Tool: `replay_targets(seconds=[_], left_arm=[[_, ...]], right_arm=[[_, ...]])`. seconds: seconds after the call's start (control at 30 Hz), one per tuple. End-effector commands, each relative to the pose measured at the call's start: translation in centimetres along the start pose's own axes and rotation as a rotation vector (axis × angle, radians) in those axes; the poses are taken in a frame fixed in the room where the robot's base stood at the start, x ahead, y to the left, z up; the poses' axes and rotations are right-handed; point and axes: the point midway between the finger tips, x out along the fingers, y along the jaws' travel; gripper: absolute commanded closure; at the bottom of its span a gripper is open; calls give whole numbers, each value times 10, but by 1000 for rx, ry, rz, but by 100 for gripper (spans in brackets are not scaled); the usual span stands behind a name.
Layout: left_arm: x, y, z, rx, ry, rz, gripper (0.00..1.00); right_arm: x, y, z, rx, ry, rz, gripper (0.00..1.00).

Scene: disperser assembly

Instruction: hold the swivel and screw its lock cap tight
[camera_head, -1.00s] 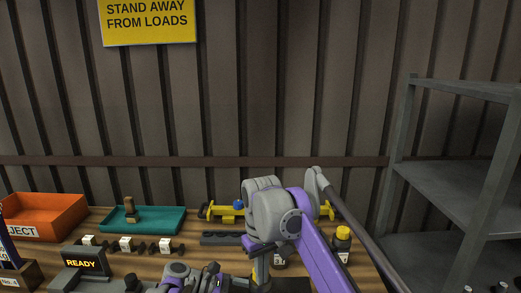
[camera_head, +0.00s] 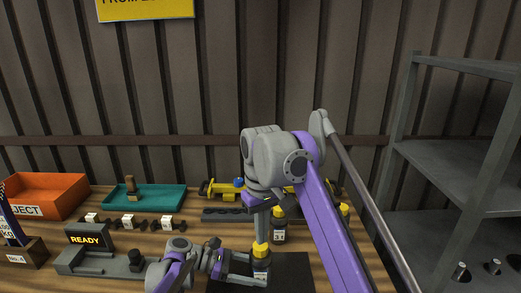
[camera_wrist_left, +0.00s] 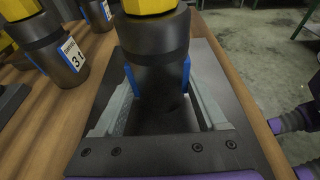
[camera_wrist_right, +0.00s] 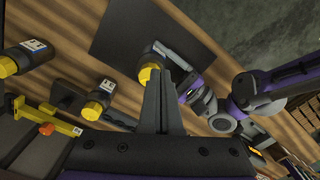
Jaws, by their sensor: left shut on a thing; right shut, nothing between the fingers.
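The swivel (camera_head: 260,272) is a dark upright cylinder with a yellow lock cap (camera_head: 260,249) on top. My left gripper (camera_wrist_left: 157,85) is shut around its body, blue pads on both sides, over a dark mat. In the head view the left gripper (camera_head: 256,279) reaches it from the left. My right gripper (camera_head: 262,238) points down from above, its fingers closed together and empty. Its tips are directly over or at the yellow cap, which also shows in the right wrist view (camera_wrist_right: 148,76) beside the fingertips (camera_wrist_right: 157,72). I cannot tell whether they touch.
Another labelled, yellow-capped swivel (camera_head: 279,230) stands just behind. A further one (camera_head: 344,210) is partly hidden by my right arm. A teal tray (camera_head: 165,207), an orange reject bin (camera_head: 75,203) and a READY device (camera_head: 92,262) are left. A grey shelf (camera_head: 455,150) stands right.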

Motion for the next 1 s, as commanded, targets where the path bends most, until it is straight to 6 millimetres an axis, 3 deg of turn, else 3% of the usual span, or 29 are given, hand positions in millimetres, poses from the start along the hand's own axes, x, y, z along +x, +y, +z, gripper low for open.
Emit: replay_targets(seconds=[0.27, 0.67, 1.0], left_arm=[[0, 0, 0, 0, 0, 0, 100], [0, 0, 0, 0, 0, 1, 100], [0, 0, 0, 0, 0, 1, 100]], right_arm=[[0, 1, 0, 0, 0, 0, 100], [-8, 31, -3, 1, 0, 0, 100], [21, 30, -2, 0, 0, 0, 100]])
